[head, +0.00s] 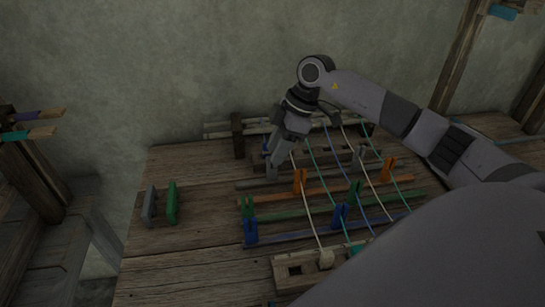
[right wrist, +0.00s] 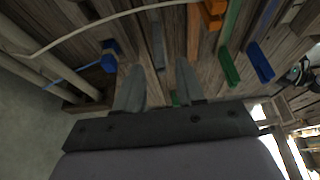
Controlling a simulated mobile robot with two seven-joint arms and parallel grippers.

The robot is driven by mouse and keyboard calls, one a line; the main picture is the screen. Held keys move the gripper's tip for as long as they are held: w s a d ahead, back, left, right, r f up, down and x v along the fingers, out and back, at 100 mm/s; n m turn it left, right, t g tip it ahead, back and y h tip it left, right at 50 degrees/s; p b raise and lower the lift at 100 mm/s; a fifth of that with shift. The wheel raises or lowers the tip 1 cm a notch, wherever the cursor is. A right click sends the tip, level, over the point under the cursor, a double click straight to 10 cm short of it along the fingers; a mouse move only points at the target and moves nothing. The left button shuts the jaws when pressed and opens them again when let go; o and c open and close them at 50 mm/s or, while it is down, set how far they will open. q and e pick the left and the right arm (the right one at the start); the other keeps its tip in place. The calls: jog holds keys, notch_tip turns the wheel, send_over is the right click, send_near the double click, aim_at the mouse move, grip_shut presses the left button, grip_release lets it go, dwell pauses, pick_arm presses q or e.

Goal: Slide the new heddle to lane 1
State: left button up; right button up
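The loom bed (head: 160,262) holds coloured bars with upright heddles and several cords across them. A grey heddle (head: 360,156) stands farther right. My right gripper (head: 272,174) points down at the left end of the rear bars. In the right wrist view its fingers (right wrist: 158,88) are apart, with nothing clearly held between them. A blue heddle (right wrist: 108,58) is beside them. I cannot tell which heddle is the new one. My left gripper is not in view.
A grey piece (head: 150,204) and a green piece (head: 172,203) stand on the left of the table. A wooden block (head: 292,271) is at the front. A wooden post (head: 238,136) and rods are at the back.

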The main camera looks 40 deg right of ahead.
jog(key=shift+v, duration=1.7)
